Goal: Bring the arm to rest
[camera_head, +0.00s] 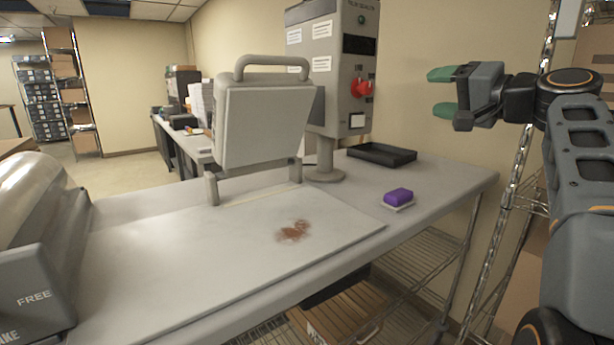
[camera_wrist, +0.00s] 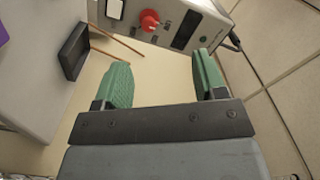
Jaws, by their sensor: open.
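My gripper (camera_head: 442,91) is raised at the right of the head view, above and to the right of the table. Its two green fingers are apart with nothing between them. In the wrist view, the gripper (camera_wrist: 163,82) shows its green fingertips spread, with the wall behind the gap. My arm comes up along the right edge of the head view.
The grey table (camera_head: 440,195) carries a pale plate with a brown stain (camera_head: 293,231), a raised press head (camera_head: 262,120), a purple sponge (camera_head: 398,196) and a black tray (camera_head: 382,154). A control box (camera_head: 335,60) with a red knob stands behind. A wire shelf post (camera_head: 520,150) is near my arm.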

